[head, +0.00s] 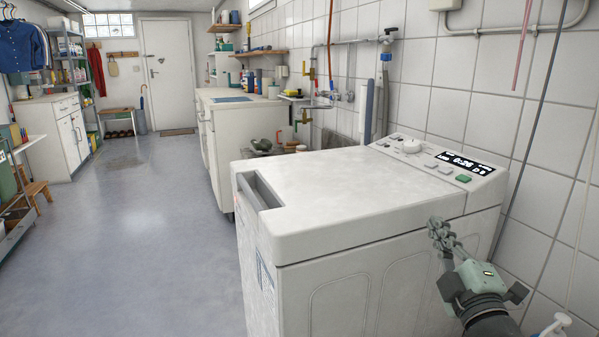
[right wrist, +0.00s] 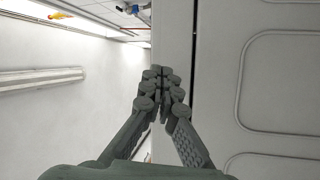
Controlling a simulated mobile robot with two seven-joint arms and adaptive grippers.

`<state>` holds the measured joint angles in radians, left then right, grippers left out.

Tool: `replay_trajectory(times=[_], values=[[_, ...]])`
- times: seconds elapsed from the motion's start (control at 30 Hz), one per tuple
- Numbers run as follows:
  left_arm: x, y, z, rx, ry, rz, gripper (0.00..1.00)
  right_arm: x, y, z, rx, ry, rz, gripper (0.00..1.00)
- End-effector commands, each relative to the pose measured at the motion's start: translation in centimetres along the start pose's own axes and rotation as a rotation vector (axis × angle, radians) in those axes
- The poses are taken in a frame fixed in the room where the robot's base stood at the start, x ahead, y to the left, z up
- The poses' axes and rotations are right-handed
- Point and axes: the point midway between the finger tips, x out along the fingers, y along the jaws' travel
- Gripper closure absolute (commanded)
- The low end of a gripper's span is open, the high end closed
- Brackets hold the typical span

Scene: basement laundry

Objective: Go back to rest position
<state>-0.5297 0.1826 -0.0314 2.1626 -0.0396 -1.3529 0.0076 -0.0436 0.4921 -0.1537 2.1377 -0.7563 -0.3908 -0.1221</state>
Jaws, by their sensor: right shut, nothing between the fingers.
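My right gripper (head: 436,228) is raised in front of the near side of a white top-loading washing machine (head: 330,195), at its right end. Its fingers are together and hold nothing. In the right wrist view the shut fingers (right wrist: 160,82) stand out against the machine's pale side panel (right wrist: 270,85). I cannot tell whether they touch it. The machine's lid is down, and its control panel (head: 440,160) has a knob, several buttons, one of them green, and a lit display. My left gripper is not in view.
A tiled wall (head: 440,75) with pipes and hoses runs close along the right. A white counter (head: 222,110) stands behind the machine. At the left are a white cabinet (head: 50,135) and a wooden step stool (head: 32,190). The grey floor (head: 150,230) between is clear.

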Motion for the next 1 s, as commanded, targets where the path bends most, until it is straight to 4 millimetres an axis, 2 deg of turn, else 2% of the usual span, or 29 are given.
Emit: replay_trajectory(times=[0.03, 0.1, 0.17, 0.2, 0.27, 0.3, 0.37, 0.5, 0.6, 0.7, 0.77, 0.9, 1.0], values=[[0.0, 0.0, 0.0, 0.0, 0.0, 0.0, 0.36, -1.6, -3.0, 2.5, 0.096, -0.11, -0.072, 1.0], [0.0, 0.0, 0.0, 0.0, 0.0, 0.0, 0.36, -4.0, -6.7, 5.5, 0.21, -0.255, -0.162, 1.0], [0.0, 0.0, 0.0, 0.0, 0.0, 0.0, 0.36, -6.5, -10.0, 7.7, 0.299, -0.376, -0.242, 1.0], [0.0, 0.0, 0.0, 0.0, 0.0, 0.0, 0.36, -8.4, -12.2, 8.8, 0.354, -0.454, -0.295, 1.0], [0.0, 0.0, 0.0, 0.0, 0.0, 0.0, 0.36, -11.5, -15.2, 10.3, 0.428, -0.569, -0.373, 1.0], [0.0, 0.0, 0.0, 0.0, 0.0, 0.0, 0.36, -13.7, -17.2, 11.0, 0.475, -0.645, -0.427, 1.0], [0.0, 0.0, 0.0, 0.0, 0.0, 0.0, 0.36, -17.3, -20.0, 11.7, 0.54, -0.755, -0.508, 1.0], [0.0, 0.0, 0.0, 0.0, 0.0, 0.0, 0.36, -26.3, -25.3, 12.0, 0.67, -1.004, -0.698, 1.0], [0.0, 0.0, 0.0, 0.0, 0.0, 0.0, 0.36, -32.1, -27.8, 11.2, 0.738, -1.152, -0.819, 1.0], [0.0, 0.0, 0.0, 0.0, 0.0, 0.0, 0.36, -36.6, -29.2, 10.2, 0.785, -1.265, -0.914, 1.0], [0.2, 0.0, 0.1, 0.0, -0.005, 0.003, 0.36, -37.8, -29.7, 9.8, 0.799, -1.299, -0.946, 1.0], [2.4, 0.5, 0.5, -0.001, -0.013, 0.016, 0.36, -37.8, -31.7, 10.5, 0.801, -1.293, -0.952, 1.0], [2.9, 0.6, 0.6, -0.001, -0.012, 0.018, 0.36, -37.9, -32.2, 10.7, 0.802, -1.29, -0.953, 1.0]])
